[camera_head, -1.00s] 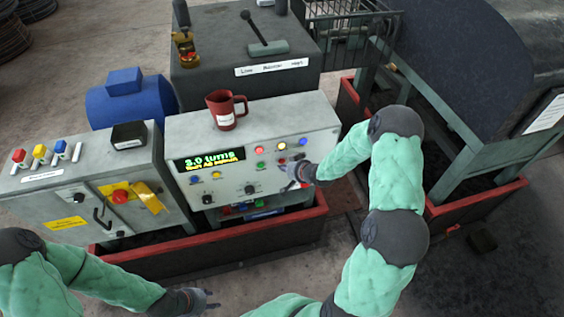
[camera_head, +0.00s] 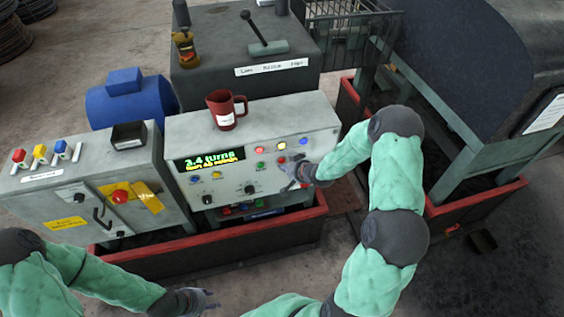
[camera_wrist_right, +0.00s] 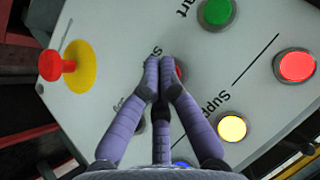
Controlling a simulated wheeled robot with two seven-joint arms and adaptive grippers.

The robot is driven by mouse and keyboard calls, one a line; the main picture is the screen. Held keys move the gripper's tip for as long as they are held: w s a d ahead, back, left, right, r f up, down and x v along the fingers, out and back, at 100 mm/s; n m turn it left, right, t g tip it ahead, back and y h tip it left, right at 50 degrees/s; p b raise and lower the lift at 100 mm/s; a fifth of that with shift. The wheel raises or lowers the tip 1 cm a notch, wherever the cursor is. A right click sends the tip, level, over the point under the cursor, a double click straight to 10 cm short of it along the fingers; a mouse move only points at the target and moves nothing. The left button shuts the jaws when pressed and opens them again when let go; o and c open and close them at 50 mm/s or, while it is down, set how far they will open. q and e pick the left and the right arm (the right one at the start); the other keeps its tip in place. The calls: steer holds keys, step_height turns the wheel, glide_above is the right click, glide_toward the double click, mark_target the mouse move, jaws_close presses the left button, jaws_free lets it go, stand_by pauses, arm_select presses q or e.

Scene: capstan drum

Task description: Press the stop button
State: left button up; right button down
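The grey control panel (camera_head: 230,180) stands in the middle, its display (camera_head: 209,160) reading about 3.4 turns. The red stop button (camera_wrist_right: 180,72) is partly hidden behind the fingertips in the right wrist view; its label is mostly covered. In the head view it is a small red button (camera_head: 282,160) beside the green start button (camera_head: 260,165). My right gripper (camera_head: 298,170) is at the panel front, fingers together and empty, its tips (camera_wrist_right: 162,62) over or just beside the stop button. I cannot tell whether they touch it. My left gripper (camera_head: 208,299) is low, away from the panel.
A red mushroom button on a yellow disc (camera_wrist_right: 88,68) is left of the fingers in the wrist view. A lit yellow lamp (camera_wrist_right: 232,127) and red lamp (camera_wrist_right: 297,66) are to the right. A red mug (camera_head: 225,118) stands on the panel. A grey cabinet (camera_head: 60,200) is at left.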

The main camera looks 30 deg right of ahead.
steer(key=shift+w, duration=0.1)
steer(key=shift+w+d, duration=0.1)
steer(key=shift+w, duration=0.2)
steer(key=shift+w+d, duration=0.1)
steer(key=shift+w, duration=0.3)
stand_by(0.9)
steer(key=shift+s+a, duration=0.2)
steer(key=shift+s, duration=0.6)
steer(key=s, duration=0.2)
steer(key=s+a, duration=0.1)
steer(key=s, duration=0.2)
steer(key=shift+a, duration=0.1)
stand_by(0.9)
